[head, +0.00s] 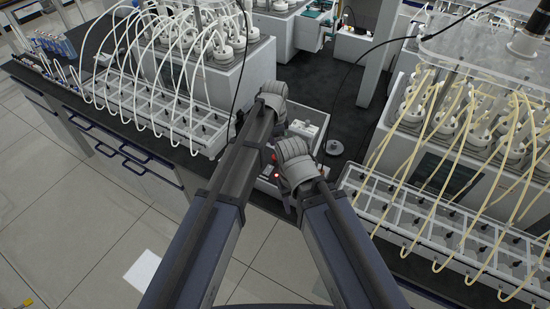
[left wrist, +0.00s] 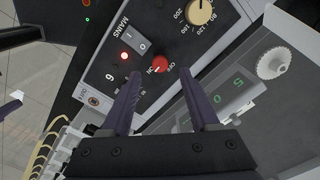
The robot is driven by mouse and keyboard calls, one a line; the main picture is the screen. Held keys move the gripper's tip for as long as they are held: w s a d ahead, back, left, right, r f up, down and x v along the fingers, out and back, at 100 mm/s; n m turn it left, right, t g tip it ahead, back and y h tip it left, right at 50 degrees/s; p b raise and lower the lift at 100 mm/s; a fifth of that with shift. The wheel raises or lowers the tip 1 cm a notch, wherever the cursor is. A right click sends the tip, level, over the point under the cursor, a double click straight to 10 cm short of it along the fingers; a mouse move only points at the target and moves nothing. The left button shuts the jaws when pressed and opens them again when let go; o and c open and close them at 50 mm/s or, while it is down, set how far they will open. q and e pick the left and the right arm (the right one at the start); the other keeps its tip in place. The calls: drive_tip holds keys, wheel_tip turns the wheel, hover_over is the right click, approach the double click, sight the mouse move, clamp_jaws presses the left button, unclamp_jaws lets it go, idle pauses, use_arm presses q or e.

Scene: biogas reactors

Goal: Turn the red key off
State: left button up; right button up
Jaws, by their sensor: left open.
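The red key (left wrist: 160,63) is a round red knob on a dark control panel (left wrist: 107,72) in the left wrist view, with ON and OFF lettering beside it. I cannot clearly tell which label it points to. My left gripper (left wrist: 163,82) is open and empty, its two dark fingers spread below the key with the key seen between and just beyond their tips. Contact is not visible. In the head view my forearms and wrists hide most of the panel; the key and my left fingers cannot be made out there.
A MAINS switch (left wrist: 134,43) and a lit red lamp (left wrist: 124,56) sit left of the key, a beige dial (left wrist: 200,11) above right. A green display (left wrist: 232,104) is at right. In the head view, tubed bottle racks (head: 150,100) (head: 430,225) flank the panel.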

use_arm(q)
wheel_tip(320, 180, down, 4)
drive_tip(key=b, duration=0.3)
drive_tip(key=shift+f, duration=0.15)
clamp_jaws()
idle(0.4)
